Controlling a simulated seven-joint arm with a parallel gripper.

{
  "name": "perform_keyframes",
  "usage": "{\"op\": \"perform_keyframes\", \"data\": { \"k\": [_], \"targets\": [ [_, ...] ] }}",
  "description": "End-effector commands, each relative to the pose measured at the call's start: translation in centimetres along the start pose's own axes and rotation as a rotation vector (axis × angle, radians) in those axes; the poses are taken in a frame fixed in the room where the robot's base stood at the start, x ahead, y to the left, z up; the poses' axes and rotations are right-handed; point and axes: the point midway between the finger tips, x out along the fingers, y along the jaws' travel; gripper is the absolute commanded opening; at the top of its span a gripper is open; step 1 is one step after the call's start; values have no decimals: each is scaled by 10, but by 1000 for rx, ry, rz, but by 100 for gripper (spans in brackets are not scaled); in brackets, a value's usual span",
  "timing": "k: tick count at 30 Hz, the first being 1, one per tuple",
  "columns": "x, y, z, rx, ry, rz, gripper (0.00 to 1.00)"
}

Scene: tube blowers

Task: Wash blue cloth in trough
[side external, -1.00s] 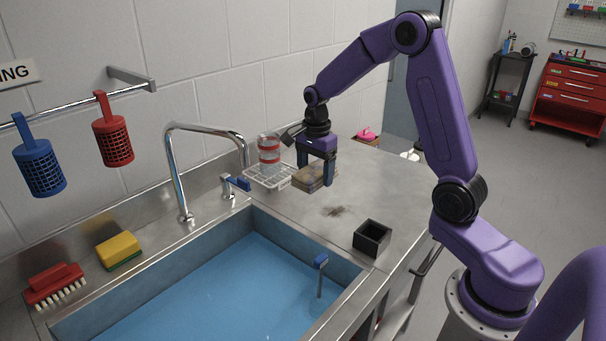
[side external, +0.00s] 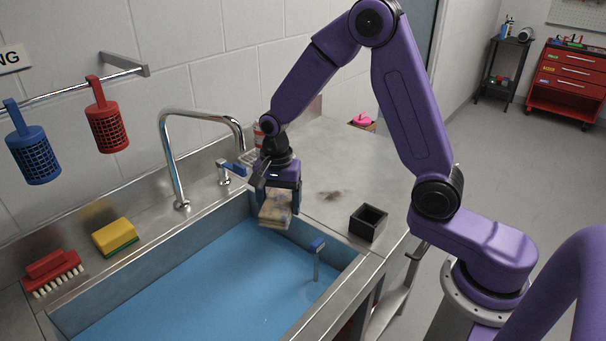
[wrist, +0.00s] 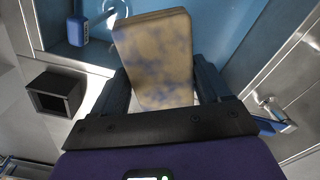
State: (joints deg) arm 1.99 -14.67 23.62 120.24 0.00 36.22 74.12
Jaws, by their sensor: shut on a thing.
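My gripper (side external: 278,200) is shut on a folded cloth (side external: 275,210), tan with dull blue-grey stains. The trough is filled with blue water. In the wrist view the cloth (wrist: 155,55) sits between the two fingers of my gripper (wrist: 160,90), with the blue trough behind it. The cloth appears to be above the water; whether its lower edge touches cannot be told.
A curved faucet (side external: 167,150) stands behind the trough. A blue-topped post (side external: 316,260) rises inside it at the right. A black open box (side external: 368,223) sits on the counter. A yellow sponge (side external: 115,236) and red brush (side external: 52,272) lie on the back ledge. Baskets hang from the rail.

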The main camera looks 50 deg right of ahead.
Motion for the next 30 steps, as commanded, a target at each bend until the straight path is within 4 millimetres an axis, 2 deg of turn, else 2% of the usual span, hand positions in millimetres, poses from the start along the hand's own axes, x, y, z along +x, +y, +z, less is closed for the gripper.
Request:
{"op": "perform_keyframes", "data": {
  "k": [3, 7, 14, 30],
  "targets": [
    [10, -9, 19, -71, 0, 1, 47],
    [16, -12, 27, -103, 0, -1, 47],
    [29, -12, 27, -105, 0, 1, 47],
    [75, -12, 27, -103, 0, 1, 47]
  ]
}}
